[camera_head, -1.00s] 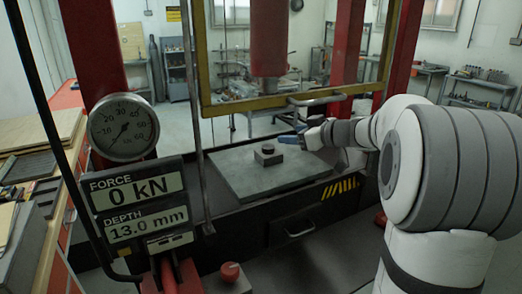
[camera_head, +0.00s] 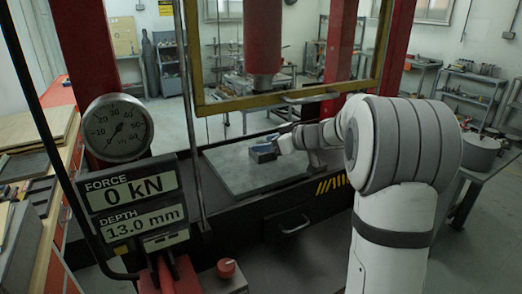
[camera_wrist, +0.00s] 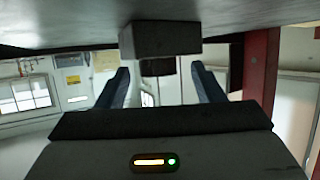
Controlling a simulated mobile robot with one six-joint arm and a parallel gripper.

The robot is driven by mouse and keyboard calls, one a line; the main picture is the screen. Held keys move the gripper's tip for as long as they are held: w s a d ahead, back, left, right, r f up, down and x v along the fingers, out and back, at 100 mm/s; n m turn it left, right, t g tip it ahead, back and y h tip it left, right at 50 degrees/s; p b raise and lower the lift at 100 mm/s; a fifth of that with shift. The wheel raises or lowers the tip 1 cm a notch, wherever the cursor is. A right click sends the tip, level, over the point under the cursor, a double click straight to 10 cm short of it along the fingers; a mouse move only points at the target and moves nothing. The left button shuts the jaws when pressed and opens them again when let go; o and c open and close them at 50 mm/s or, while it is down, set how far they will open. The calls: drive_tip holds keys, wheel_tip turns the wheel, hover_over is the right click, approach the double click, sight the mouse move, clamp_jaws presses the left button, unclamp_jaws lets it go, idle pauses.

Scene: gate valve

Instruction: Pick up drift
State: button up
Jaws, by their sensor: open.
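The drift appears to be the small dark round piece (camera_wrist: 157,67) on a dark block (camera_wrist: 160,40). The wrist view is upside down, so the piece shows below the block. My gripper (camera_wrist: 159,69) is open, with its blue fingers on either side of the drift and gaps between. In the head view the block (camera_head: 262,154) sits on the grey press plate (camera_head: 235,176), and my gripper (camera_head: 284,144) is at its right, largely covering the drift.
The red press ram (camera_head: 263,40) hangs above the plate. A display (camera_head: 130,200) reads 0 kN and 13.0 mm. Red columns stand at both sides.

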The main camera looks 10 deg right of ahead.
drive_tip(key=shift+r, duration=0.1)
clamp_jaws()
idle(0.4)
